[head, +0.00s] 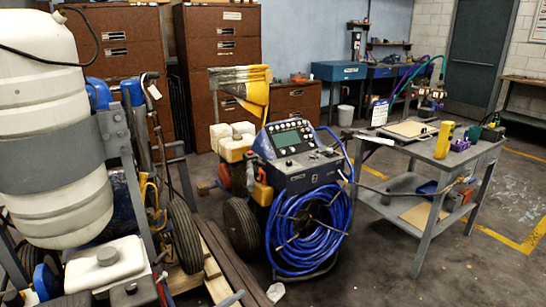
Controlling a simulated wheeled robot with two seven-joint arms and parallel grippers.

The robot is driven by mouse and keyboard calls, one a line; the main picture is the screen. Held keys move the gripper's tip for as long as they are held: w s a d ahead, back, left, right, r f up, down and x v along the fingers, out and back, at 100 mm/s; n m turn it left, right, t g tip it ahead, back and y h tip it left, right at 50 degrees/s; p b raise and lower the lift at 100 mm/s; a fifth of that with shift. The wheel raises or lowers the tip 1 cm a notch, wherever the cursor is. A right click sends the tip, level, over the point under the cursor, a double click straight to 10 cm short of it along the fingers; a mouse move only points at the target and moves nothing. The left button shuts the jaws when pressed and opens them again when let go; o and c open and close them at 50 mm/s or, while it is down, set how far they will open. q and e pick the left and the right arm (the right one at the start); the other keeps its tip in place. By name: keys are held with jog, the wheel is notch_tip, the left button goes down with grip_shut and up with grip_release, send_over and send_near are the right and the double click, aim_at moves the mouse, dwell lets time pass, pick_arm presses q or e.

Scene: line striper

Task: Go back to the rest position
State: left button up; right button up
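Neither of my grippers can be made out in the head view. The line striper (293,138), a blue machine with a screen and button panel, stands upright in the middle of the view. A coil of blue hose (308,232) hangs on its front. A yellow hopper (255,90) rises behind the panel, and a dark wheel (241,228) is at its left.
A grey metal cart (428,158) with tools on its top stands right of the machine. A large white tank (45,125) in a frame fills the left side. Wooden planks (217,277) lie on the floor. Brown drawer cabinets (218,45) stand behind. Floor at lower right is open.

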pick_arm(q)
jog(key=s+a+f+n+g+y, duration=0.1)
jog(key=s+a+f+n+y, duration=0.4)
jog(key=s+f, duration=0.4)
jog(key=s+a+f+n+y, duration=0.25)
jog(key=s+f+n, duration=0.4)
jog(key=f, duration=0.55)
jog(key=s+f+n+g+y, duration=0.1)
jog(key=s+f+n+g, duration=0.2)
jog(key=s, duration=0.9)
jog(key=s+a+f+n+g+y+p, duration=0.1)
jog(key=s+f+n+g+y, duration=0.1)
jog(key=s+f, duration=0.8)
jog(key=s+n+g, duration=0.1)
jog(key=s+n, duration=0.1)
jog(key=s, duration=0.1)
jog(key=shift+a, duration=0.25)
pick_arm(e)
jog(key=shift+w+a+r+t, duration=0.15)
jog(key=shift+w+a+t, duration=0.1)
jog(key=shift+a+t, duration=0.15)
pick_arm(q)
jog(key=shift+n, duration=0.25)
pick_arm(e)
jog(key=shift+w+r, duration=0.15)
jog(key=shift+w, duration=0.25)
